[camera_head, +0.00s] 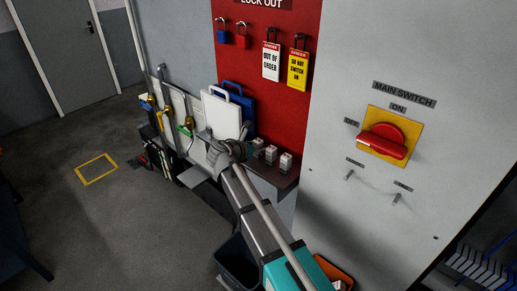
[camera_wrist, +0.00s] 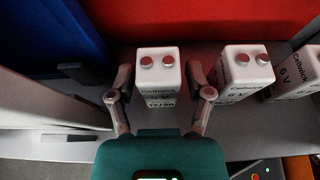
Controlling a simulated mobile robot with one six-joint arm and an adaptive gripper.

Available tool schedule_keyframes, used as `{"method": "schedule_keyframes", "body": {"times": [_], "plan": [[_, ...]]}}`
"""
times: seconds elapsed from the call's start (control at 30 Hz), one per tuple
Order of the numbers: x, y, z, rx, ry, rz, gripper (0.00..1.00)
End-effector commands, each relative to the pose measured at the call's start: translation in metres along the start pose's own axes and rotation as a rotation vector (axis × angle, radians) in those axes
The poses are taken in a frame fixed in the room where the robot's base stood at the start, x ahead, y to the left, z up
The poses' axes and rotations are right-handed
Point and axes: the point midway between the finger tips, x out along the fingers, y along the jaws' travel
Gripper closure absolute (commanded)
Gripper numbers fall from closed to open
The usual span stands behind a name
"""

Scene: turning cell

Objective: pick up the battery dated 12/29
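In the wrist view, a white block battery (camera_wrist: 159,77) with two reddish round terminals stands upright between my gripper's fingers (camera_wrist: 160,82). Its label reads Cellwick, with a date below that looks like 12/29, partly hard to read. My gripper is open, with a finger on each side and a visible gap to the battery. A second similar battery (camera_wrist: 247,75) stands to the right, its date unclear. A third battery (camera_wrist: 298,74) is cut off by the right edge. In the head view, my gripper (camera_head: 226,153) is at the shelf, left of a row of small white batteries (camera_head: 286,163).
The batteries stand on a grey shelf (camera_head: 268,176) below a red lockout board (camera_head: 262,100). Blue and white handled boards (camera_head: 222,113) stand close on the left. The main switch (camera_head: 388,140) is on the cabinet to the right. A dark bin (camera_head: 236,266) is below.

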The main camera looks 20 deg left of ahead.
Motion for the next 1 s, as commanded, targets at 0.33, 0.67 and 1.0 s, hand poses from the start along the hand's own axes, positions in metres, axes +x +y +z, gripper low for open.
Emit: {"method": "schedule_keyframes", "body": {"times": [0.33,0.67,1.0], "plan": [[0.000,0.000,0.000,0.000,0.000,-0.001,1.00],[0.000,-0.001,0.001,0.000,0.000,-0.001,1.00],[-0.005,-0.001,0.016,0.000,0.000,-0.001,1.00]]}}
